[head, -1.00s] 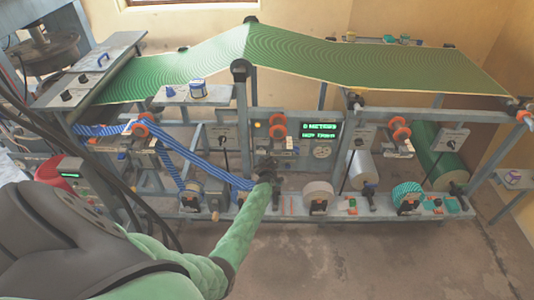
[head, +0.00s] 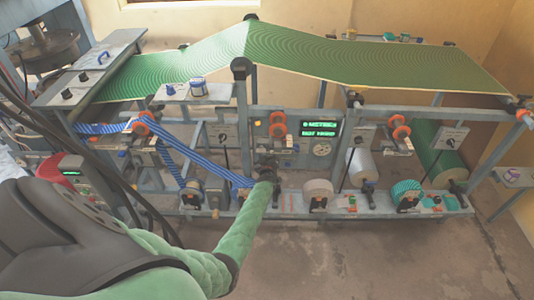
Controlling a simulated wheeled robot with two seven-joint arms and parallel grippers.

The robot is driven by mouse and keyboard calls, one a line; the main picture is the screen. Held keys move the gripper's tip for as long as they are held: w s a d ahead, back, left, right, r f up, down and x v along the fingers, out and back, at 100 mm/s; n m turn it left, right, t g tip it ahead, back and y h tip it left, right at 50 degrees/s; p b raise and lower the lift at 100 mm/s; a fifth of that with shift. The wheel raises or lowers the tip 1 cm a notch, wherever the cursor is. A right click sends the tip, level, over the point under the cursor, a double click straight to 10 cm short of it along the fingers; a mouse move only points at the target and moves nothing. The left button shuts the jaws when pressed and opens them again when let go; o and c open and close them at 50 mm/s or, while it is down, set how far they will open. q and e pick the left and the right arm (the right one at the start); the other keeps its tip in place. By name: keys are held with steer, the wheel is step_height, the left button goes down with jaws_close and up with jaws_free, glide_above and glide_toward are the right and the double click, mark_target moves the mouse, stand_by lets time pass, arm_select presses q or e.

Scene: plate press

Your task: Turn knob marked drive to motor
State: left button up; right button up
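My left arm comes in from the lower left, and its dark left gripper (head: 266,171) is at the lower left of the machine's grey control panel (head: 290,124). The gripper covers that part of the panel, and any knob behind it is hidden. I cannot tell whether its fingers are open or touching anything. No label reading "drive" or "motor" is legible at this size. The panel carries a green-lettered display (head: 319,130) and a round dial (head: 322,148). My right gripper is not in view.
A long green patterned web (head: 290,47) runs across the machine's top. A blue striped strip (head: 200,166) slants down left of my gripper. Rolls and small motors line the lower beam (head: 290,208). Dark cables (head: 100,170) hang at left. The floor in front is clear.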

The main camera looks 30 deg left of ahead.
arm_select(q)
steer(key=shift+o, duration=0.2)
steer(key=shift+r, duration=0.1)
steer(key=b+v, duration=0.1)
steer(key=v, duration=0.6)
steer(key=shift+s+d+b, duration=0.2)
steer(key=shift+s+b, duration=0.05)
steer(key=shift+b, duration=0.15)
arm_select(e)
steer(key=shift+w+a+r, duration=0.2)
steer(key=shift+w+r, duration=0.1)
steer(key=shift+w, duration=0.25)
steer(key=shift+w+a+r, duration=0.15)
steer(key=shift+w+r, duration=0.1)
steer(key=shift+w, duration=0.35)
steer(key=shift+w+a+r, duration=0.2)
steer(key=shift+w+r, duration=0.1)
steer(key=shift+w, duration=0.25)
